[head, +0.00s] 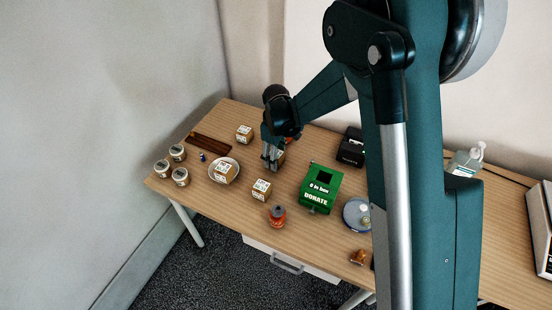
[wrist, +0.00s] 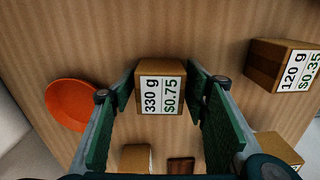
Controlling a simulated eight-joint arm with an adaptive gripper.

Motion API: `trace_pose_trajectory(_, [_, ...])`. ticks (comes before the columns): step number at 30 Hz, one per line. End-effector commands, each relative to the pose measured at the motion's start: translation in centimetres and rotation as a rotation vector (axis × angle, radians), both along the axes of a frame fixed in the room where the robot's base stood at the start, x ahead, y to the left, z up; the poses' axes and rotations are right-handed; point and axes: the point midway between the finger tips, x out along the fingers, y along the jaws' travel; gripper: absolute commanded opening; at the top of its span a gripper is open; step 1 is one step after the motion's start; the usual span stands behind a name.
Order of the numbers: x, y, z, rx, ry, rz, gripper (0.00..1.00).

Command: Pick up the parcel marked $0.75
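The parcel marked $0.75 (wrist: 160,90) is a small brown box with a white label, also reading 330 g. In the wrist view it lies between the two green-padded fingers of my gripper (wrist: 162,78). The fingers are spread, with a narrow gap at each side of the box; I cannot tell how far down they reach. In the head view my gripper (head: 271,161) points down over the table, and a parcel (head: 281,157) shows partly hidden behind it.
A parcel marked $0.35 (wrist: 284,65) lies to the right in the wrist view, and an orange dish (wrist: 71,104) to the left. On the table (head: 230,213), other parcels (head: 261,189), a green donation box (head: 320,188), a plate (head: 213,178) and jars (head: 181,177) stand around my gripper.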

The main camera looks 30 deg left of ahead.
Motion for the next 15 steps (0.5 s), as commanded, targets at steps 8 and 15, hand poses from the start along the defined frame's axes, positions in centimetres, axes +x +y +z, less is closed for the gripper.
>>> trace_pose_trajectory(8, [0.00, 0.00, 0.02, 0.000, 0.000, 0.000, 0.16])
trace_pose_trajectory(15, [0.00, 0.00, 0.14, 0.000, 0.000, 0.000, 0.16])
